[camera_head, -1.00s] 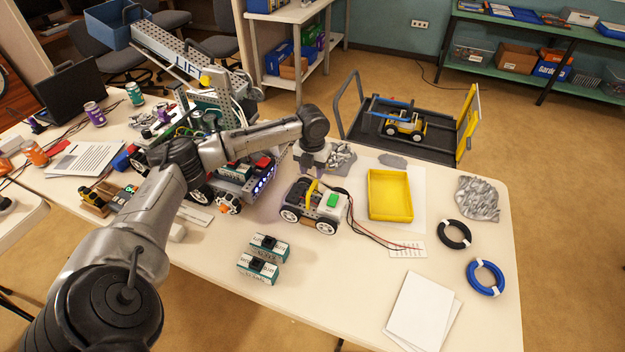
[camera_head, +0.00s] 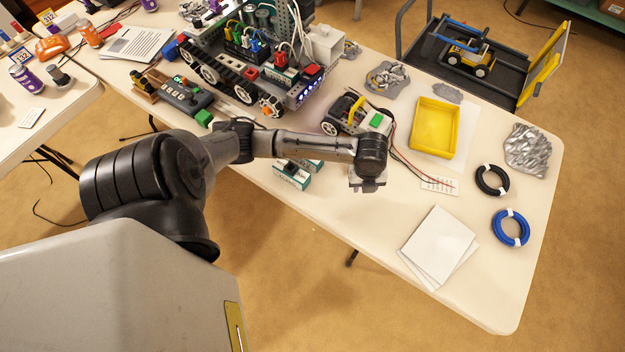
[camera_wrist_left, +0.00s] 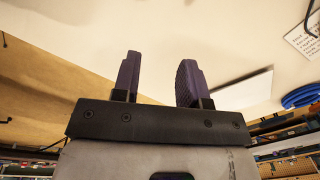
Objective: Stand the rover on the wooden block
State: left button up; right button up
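A small grey-white rover (camera_head: 345,112) with dark wheels, a yellow strap and a green block on top stands on the table in the head view; my forearm is just in front of it. My left gripper (camera_head: 368,186) hangs above the table's front part, right and front of the rover, apart from it. In the left wrist view its two fingers (camera_wrist_left: 158,78) are spread with nothing between them. A small wooden piece (camera_head: 146,86) carrying yellow-and-black items lies at the table's left; I cannot tell if it is the block. My right gripper is not in view.
A big tracked robot (camera_head: 235,75) fills the table behind my arm. Teal-white battery packs (camera_head: 292,174) are partly hidden under my arm. A yellow tray (camera_head: 436,126), white sheets (camera_head: 438,245), and black (camera_head: 491,180) and blue (camera_head: 510,228) coils lie right. A cart (camera_head: 480,75) stands behind.

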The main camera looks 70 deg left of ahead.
pick_arm(q)
jog(key=s+d+n, duration=0.1)
jog(key=d, duration=0.1)
jog(key=s+d+f+n, duration=0.1)
jog(key=s, duration=0.1)
jog(key=s+d+f+n, duration=0.1)
jog(key=d, duration=0.1)
jog(key=shift+s+d+f+h, duration=0.1)
jog(key=shift+s+d+h, duration=0.15)
jog(key=shift+d+h, duration=0.15)
jog(key=s+d+r+n+t, duration=0.1)
jog(key=s+d+n, duration=0.1)
jog(key=s+n, duration=0.5)
jog(key=s+d+r+n+t, duration=0.1)
jog(key=s+d+n, duration=0.2)
jog(key=s+n, duration=0.4)
jog(key=shift+s+d+r+n+t+y, duration=0.3)
jog(key=shift+r+n+t+y, duration=0.1)
jog(key=shift+n, duration=0.7)
